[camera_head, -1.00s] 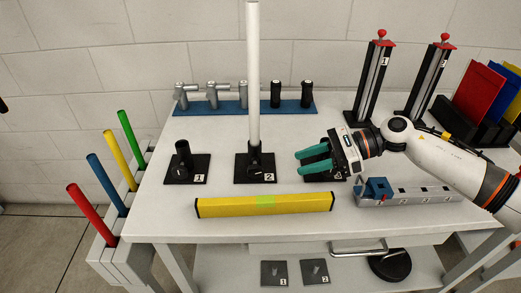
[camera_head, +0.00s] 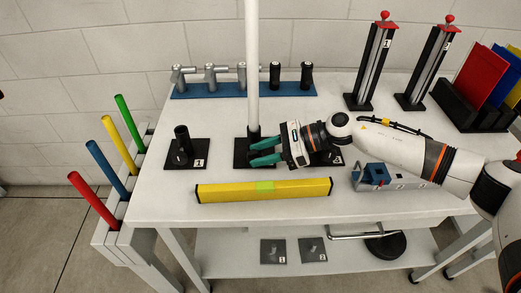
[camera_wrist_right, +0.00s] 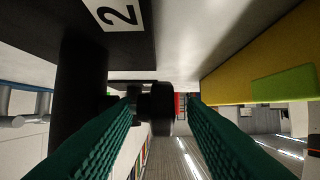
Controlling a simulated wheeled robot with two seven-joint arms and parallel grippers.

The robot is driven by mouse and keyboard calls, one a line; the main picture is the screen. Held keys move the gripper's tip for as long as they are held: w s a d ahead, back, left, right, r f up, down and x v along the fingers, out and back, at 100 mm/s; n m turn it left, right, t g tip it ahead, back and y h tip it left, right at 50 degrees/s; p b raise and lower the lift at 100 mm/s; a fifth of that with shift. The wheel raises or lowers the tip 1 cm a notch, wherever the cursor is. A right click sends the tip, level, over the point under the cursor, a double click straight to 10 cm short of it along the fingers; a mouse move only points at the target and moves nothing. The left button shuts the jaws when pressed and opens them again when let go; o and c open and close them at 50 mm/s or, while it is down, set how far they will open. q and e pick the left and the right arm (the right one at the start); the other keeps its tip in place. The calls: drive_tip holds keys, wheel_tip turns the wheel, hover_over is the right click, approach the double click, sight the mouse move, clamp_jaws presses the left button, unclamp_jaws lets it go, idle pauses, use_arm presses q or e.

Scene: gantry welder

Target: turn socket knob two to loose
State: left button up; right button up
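Socket two is a black upright socket on a square black base plate (camera_head: 240,160); a tall white pole (camera_head: 252,70) stands upright in it. The base also shows in the right wrist view (camera_wrist_right: 30,30) with its label 2. My right gripper (camera_head: 251,153) is at the socket's right front side, its green fingers pointing left and partly hiding it. In the right wrist view a dark round knob (camera_wrist_right: 156,108) lies between the two open fingers, with a gap at the right finger. Contact with the left finger cannot be told. My left gripper is not in view.
A yellow bar (camera_head: 220,190) with a green middle lies in front of the sockets. Socket one (camera_head: 182,148) stands left, empty. A third black base is partly hidden under my right gripper. A grey block (camera_head: 400,183) lies at right; a blue tool rack (camera_head: 225,91) stands behind.

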drive_tip(key=shift+a+f, duration=0.1)
drive_tip(key=shift+a, duration=0.15)
